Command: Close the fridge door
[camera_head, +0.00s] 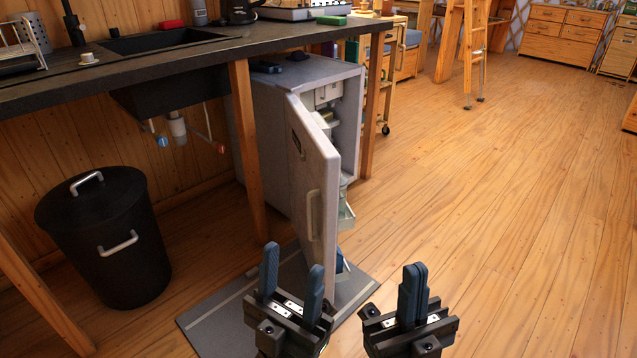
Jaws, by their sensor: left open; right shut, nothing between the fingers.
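The small grey fridge (271,133) stands under the counter's right end. Its door (314,168) is swung open toward me, with a handle (314,215) on its outer face. Part of the inside shows to the right of the door, with shelves and some items that are hard to make out. My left gripper (292,268) is open and empty, in front of and below the door's near edge in the picture. I cannot tell whether it touches the door. My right gripper (413,292) is shut and empty, to the right of the door, over the floor.
A grey mat (208,320) lies on the floor below the door. A black bin (105,240) with a lid stands at left. A wooden counter leg (246,150) stands just left of the fridge. The wooden floor (510,190) to the right is clear.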

